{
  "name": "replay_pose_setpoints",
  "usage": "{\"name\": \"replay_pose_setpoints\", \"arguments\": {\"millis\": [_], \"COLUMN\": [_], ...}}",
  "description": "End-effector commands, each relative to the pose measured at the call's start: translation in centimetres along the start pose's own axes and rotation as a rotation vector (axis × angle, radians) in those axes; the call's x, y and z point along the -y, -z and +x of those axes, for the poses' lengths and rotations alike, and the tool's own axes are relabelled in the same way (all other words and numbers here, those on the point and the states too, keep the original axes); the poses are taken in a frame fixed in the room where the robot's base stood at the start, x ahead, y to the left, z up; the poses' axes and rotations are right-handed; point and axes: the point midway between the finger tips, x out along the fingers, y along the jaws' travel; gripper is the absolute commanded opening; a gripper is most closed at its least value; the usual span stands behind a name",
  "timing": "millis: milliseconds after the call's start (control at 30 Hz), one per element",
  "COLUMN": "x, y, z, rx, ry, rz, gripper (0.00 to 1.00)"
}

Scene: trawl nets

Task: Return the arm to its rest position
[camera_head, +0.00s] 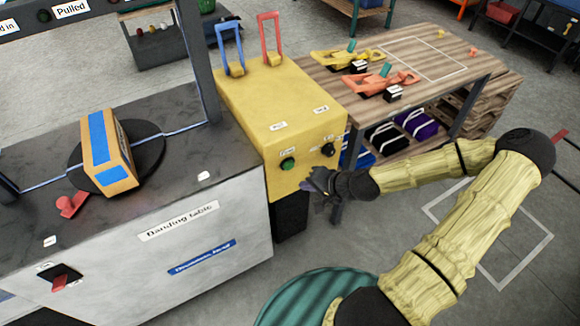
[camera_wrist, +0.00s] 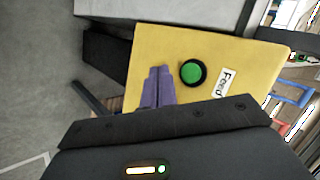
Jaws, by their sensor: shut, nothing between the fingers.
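My arm (camera_head: 448,255) reaches from the bottom of the head view up to an elbow at the right, then left toward a yellow control box. My gripper (camera_head: 312,182) is shut and empty, close to the front face of the yellow box (camera_head: 262,105). In the wrist view the purple fingers of my gripper (camera_wrist: 158,86) are together beside a green button (camera_wrist: 193,72) with a black ring, labelled "Feed". The same green button (camera_head: 288,164) shows in the head view just left of my gripper. I cannot tell whether the fingertips touch the box.
The banding table (camera_head: 205,235) stands at the left, with a blue-strapped box (camera_head: 107,152) on its black disc. A wooden workbench (camera_head: 455,85) with yellow and orange tools stands behind my forearm. Open grey floor (camera_head: 400,285) with a white outlined square (camera_head: 513,270) lies around my arm.

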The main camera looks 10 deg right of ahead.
Motion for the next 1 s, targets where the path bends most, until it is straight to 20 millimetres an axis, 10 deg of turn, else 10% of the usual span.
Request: {"name": "replay_pose_setpoints", "arguments": {"millis": [567,1000], "x": [0.0,-1.4], "y": [-0.4,-5.7], "z": [0.1,-1.7], "rx": [0.014,0.257], "ry": [-0.013,-0.304], "rz": [-0.016,-0.314], "gripper": [0.00,0.00]}}
